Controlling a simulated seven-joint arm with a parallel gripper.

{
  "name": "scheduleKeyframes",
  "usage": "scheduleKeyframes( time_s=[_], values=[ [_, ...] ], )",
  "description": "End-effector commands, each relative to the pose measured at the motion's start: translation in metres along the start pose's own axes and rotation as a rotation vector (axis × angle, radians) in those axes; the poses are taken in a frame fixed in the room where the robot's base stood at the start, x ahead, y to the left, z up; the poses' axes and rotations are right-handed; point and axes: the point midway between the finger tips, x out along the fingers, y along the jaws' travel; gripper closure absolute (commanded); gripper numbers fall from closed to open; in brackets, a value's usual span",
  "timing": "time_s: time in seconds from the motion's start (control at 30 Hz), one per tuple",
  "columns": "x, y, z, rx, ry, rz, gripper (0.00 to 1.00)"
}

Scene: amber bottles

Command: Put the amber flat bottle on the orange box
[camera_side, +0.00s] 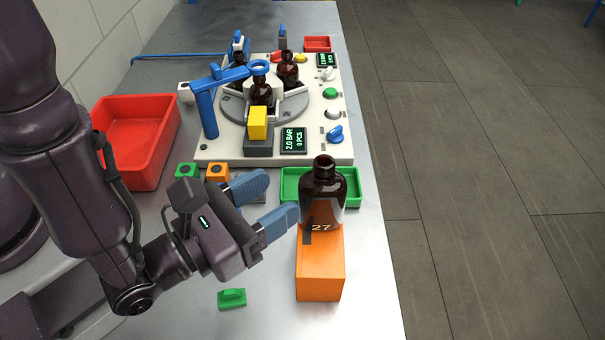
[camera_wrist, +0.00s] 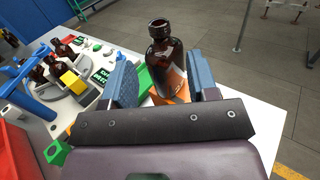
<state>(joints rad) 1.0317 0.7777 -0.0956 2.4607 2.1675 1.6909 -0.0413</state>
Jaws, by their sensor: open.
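The amber flat bottle (camera_side: 323,190) stands upright on top of the orange box (camera_side: 320,266) in the side view. In the wrist view the bottle (camera_wrist: 166,58) shows beyond my fingers, with part of the orange box (camera_wrist: 182,95) below it. My gripper (camera_side: 268,205) is open, to the left of the bottle and apart from it in the side view. Its two blue finger pads (camera_wrist: 163,82) are spread wide in the wrist view, with nothing held between them.
A green tray (camera_side: 354,187) lies behind the orange box. A white machine (camera_side: 202,152) with a turntable, a blue post and several amber bottles stands at the back. A red bin (camera_side: 165,140) is at the left. A small green piece (camera_side: 232,298) lies in front. Floor lies beyond the table's right edge.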

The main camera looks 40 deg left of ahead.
Motion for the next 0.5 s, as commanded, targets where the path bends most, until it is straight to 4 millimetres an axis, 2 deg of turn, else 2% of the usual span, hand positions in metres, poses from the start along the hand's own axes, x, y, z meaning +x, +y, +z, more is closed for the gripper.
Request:
scheduleKeyframes(
  time_s=[0.1, 0.23, 0.4, 0.5],
  values=[
    [-0.018, -0.001, -0.001, 0.002, 0.002, -0.003, 0.46],
    [-0.029, 0.000, 0.000, 0.002, 0.000, -0.001, 0.46],
    [-0.030, 0.002, 0.001, -0.001, -0.002, 0.009, 0.46],
    [-0.021, 0.018, 0.013, -0.027, -0.013, 0.103, 0.46]
  ],
)
